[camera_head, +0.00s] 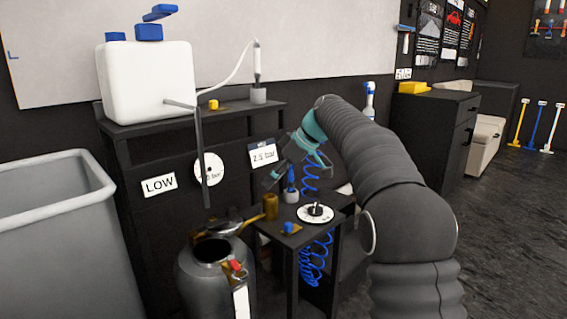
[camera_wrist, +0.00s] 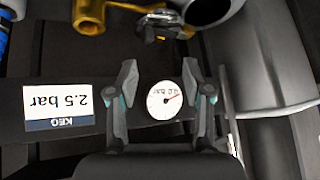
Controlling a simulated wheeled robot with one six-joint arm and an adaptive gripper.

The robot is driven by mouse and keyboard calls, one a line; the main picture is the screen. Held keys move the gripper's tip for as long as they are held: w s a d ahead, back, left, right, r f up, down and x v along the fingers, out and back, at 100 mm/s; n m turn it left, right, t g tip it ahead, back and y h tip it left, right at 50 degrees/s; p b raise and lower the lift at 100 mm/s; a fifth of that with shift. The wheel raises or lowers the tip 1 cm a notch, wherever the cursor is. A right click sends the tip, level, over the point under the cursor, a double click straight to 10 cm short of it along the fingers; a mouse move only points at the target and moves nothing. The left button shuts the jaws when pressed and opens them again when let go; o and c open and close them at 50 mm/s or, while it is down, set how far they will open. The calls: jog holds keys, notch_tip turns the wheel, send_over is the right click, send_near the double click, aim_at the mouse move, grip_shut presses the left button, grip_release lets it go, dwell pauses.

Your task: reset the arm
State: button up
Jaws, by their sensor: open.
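My grey and teal arm reaches in from the right in the head view. My gripper (camera_head: 268,166) hangs over the small dark stand, in front of the shelf frame. In the wrist view my gripper (camera_wrist: 160,75) has its two fingers spread apart with nothing held between them.
A metal tank (camera_head: 205,285) with an open top stands below and left of my gripper. A small stand (camera_head: 340,218) carries a white dial (camera_head: 315,213) and a brass part (camera_head: 271,206). A white jug (camera_head: 146,80) sits on the shelf. A grey bin (camera_head: 60,230) is at left.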

jog(key=s+d+m+t+h, duration=0.15)
jog(key=s+d+m, duration=0.3)
jog(key=s, duration=0.55)
jog(key=s+d+m+t+h, duration=0.15)
jog(key=s+d+m, duration=0.35)
jog(key=s, duration=0.6)
jog(key=s+d+f+m+h, duration=0.1)
jog(key=s+d+f, duration=0.2)
jog(key=s, duration=0.3)
jog(key=s+d+f+m+t+h, duration=0.1)
jog(key=s+d+f+m, duration=0.1)
jog(key=s+f, duration=0.3)
jog(key=s+d+f+m+h, duration=0.1)
jog(key=s+d+f, duration=0.3)
jog(key=s, duration=0.4)
jog(key=shift+s+d+f+h, duration=0.15)
jog(key=shift+s+h, duration=0.05)
jog(key=shift+h, duration=0.4)
